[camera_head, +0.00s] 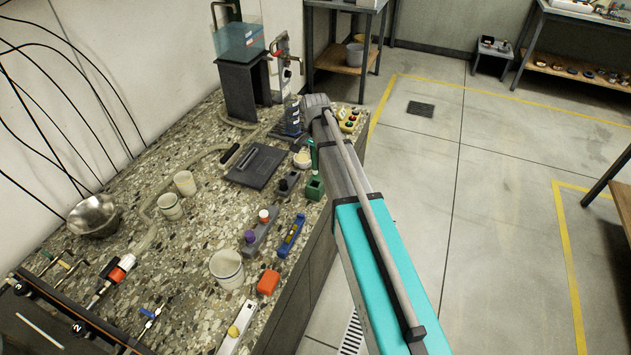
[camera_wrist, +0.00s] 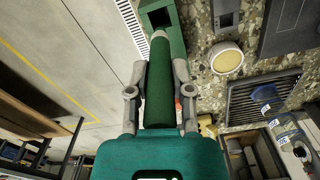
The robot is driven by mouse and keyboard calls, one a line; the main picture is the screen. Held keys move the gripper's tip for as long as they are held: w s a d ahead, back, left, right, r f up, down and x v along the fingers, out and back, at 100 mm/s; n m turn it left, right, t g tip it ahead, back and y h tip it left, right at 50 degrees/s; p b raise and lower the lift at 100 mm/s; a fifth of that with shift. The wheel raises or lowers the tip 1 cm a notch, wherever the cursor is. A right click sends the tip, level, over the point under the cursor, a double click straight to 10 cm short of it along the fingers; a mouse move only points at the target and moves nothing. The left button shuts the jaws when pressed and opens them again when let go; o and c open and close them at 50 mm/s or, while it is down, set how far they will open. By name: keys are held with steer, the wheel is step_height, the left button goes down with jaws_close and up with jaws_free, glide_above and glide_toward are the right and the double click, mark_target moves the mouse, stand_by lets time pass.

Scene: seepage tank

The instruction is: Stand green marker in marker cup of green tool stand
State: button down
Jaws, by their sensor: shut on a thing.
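My gripper (camera_wrist: 159,75) is shut on the green marker (camera_wrist: 159,95), with one grey finger on each side of its barrel. The marker's pale end points at the green tool stand (camera_wrist: 176,38), which lies at the top of the wrist view and is partly covered by the marker. In the head view, the marker (camera_head: 313,153) is upright just over the green tool stand (camera_head: 314,188) at the bench's right edge. I cannot tell whether its lower end is inside the cup. My arm hides most of the gripper there.
A dark grey stand (camera_head: 289,182) is left of the green one. A round pale dish (camera_head: 302,160) and a dark plate (camera_head: 256,166) lie behind. A blue tool (camera_head: 291,236) lies in front. The bench edge drops to open floor at the right.

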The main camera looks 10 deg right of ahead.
mark_target(315, 169)
steer(key=shift+f+b, duration=1.7)
steer(key=shift+f, duration=0.35)
steer(key=shift+f+b, duration=2.3)
steer(key=shift+f, duration=0.15)
steer(key=c, duration=0.5)
jaws_free()
step_height(315, 169, up, 3)
steer(key=shift+f+p, duration=0.2)
steer(key=shift+p, duration=0.95)
steer(key=r+p, duration=0.3)
steer(key=shift+w+r, duration=0.25)
steer(key=shift+w, duration=0.05)
step_height(315, 169, up, 8)
steer(key=p, duration=0.8)
steer(key=shift+f, duration=0.15)
